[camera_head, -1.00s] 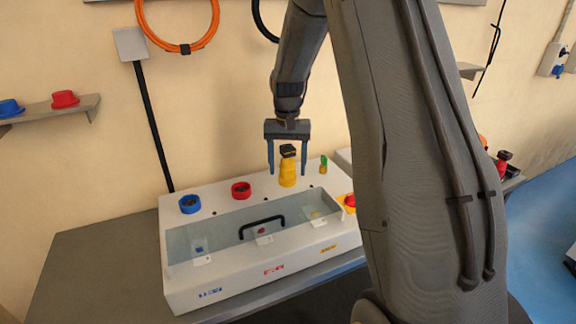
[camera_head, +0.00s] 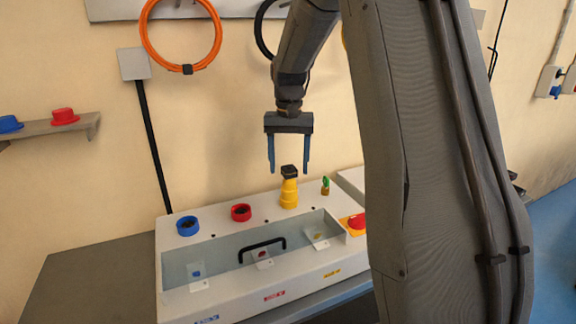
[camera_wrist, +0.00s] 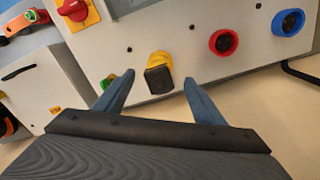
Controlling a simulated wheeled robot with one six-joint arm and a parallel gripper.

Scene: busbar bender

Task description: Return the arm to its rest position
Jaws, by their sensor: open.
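My gripper (camera_head: 289,170) is open and empty, with its two blue fingers pointing down. It hangs above the yellow connector with a black top (camera_head: 289,187) on the white busbar bender box (camera_head: 172,262), apart from it. In the wrist view my gripper (camera_wrist: 157,92) has its fingers spread, with the yellow and black connector (camera_wrist: 159,74) beyond and between the tips. My arm rises from the gripper and covers the right part of the head view.
A shelf (camera_head: 50,128) holds a blue and a red cap. Orange cable (camera_head: 187,70) hangs on the wall.

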